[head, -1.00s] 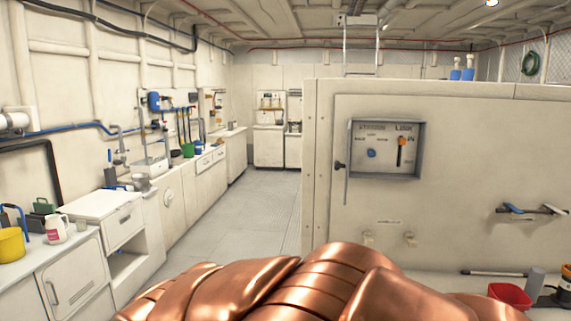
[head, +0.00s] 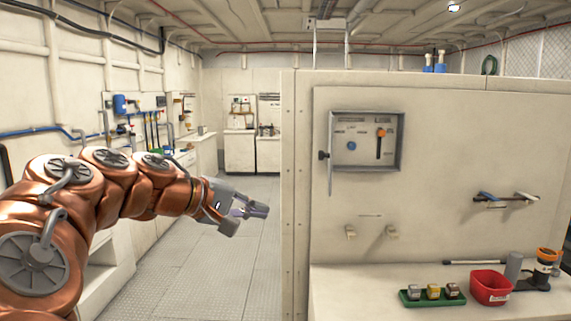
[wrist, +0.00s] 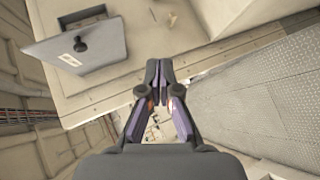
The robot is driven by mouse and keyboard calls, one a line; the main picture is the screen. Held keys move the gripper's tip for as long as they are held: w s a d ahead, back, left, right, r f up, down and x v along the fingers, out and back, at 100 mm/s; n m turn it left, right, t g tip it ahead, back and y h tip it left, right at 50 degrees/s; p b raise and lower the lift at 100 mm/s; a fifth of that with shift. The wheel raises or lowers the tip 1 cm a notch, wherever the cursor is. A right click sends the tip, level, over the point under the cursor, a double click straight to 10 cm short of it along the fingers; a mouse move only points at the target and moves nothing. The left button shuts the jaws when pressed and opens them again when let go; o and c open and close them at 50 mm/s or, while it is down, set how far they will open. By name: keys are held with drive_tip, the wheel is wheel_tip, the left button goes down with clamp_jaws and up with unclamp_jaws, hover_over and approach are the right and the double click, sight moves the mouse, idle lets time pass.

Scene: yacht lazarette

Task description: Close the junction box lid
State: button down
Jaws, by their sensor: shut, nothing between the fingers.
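The junction box (head: 394,164) is a grey recessed frame in the cream panel, with a blue knob (head: 351,145) and an orange-topped lever (head: 381,142) inside. Its lid (head: 330,172) stands open at the box's left side, seen nearly edge-on, with a black knob (head: 323,155) facing left. The wrist view shows the lid (wrist: 105,45) as a flat grey plate with the black knob (wrist: 80,44) and a small label. My gripper (head: 250,219) is shut and empty, left of and below the lid, apart from it. In the wrist view, my fingertips (wrist: 159,66) are beside the lid, not touching it.
A counter (head: 345,290) below the box holds a green tray (head: 410,298) with small blocks, a red bin (head: 490,287) and an orange-and-black item (head: 546,262). Tools (head: 505,198) hang on the panel at right. Clear floor (head: 205,255) lies left of the panel edge.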

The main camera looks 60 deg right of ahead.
drive_tip(key=w+d+r+g+h+b, duration=0.1)
drive_tip(key=w+d+r+g+h, duration=0.25)
drive_tip(key=r, duration=0.35)
drive_tip(key=s+r+p+x, duration=0.1)
drive_tip(key=p+x, duration=0.1)
drive_tip(key=x, duration=1.1)
drive_tip(key=shift+s+a, duration=0.15)
drive_tip(key=shift+s, duration=0.05)
